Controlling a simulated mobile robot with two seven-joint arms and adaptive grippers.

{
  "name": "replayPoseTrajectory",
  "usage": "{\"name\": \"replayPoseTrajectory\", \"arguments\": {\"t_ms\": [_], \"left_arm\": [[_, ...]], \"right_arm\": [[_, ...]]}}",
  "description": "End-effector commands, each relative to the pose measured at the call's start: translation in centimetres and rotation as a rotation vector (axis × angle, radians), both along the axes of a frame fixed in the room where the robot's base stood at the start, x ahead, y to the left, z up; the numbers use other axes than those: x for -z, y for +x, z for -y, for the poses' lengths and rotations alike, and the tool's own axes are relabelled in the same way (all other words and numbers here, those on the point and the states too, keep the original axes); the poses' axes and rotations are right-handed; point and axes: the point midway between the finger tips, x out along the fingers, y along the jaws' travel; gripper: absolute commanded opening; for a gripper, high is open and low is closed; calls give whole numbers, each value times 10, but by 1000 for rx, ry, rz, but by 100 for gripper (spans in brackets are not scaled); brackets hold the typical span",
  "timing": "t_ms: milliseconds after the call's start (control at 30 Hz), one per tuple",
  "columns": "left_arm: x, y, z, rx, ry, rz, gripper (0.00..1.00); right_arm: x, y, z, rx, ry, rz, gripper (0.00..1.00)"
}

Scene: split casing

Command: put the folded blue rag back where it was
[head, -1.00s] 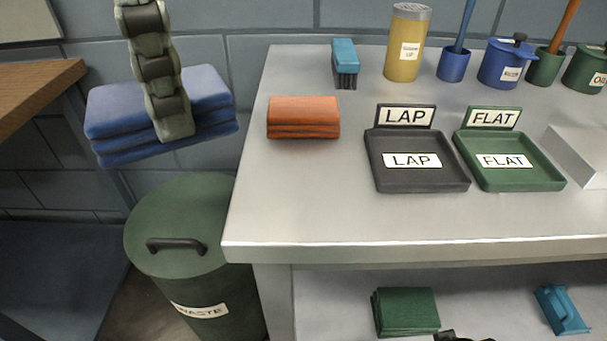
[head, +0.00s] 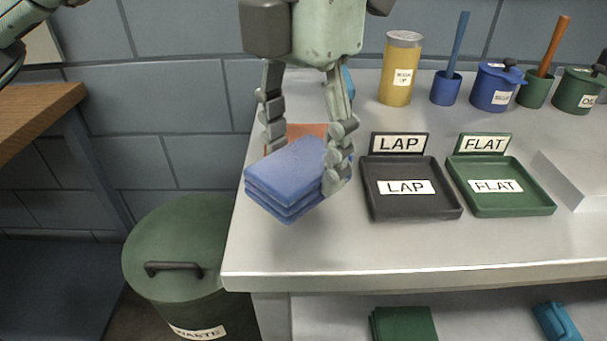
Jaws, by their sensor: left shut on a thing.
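The folded blue rag (head: 287,178) is held between the fingers of my left gripper (head: 307,180), which reaches down from the top of the head view. The rag is tilted, over the left part of the grey bench top (head: 290,245). Whether it touches the bench is hard to tell. A folded orange rag (head: 305,131) lies behind it, mostly hidden by the gripper and the blue rag. My right gripper is not in view.
A black LAP tray (head: 415,211) and a green FLAT tray (head: 505,208) lie to the right. A yellow canister (head: 398,80) and several pots stand behind. A green waste bin (head: 185,225) stands left of the bench. The front left bench top is clear.

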Motion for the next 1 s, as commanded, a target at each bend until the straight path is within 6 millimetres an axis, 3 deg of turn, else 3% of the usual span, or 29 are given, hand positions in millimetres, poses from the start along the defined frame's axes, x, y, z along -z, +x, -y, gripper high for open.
{"name": "replayPoseTrajectory", "arguments": {"t_ms": [333, 633, 833, 867, 1000], "left_arm": [[39, 0, 0, 1, 1, -1, 26], [42, 0, 0, 1, 0, 0, 26], [44, 0, 0, 1, 0, 0, 26], [43, 0, 0, 1, 0, 0, 59], [43, 0, 0, 1, 0, 0, 77]], "right_arm": [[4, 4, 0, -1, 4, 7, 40], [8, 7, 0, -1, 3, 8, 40], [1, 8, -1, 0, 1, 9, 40], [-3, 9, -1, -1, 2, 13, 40], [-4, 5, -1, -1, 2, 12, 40]]}}
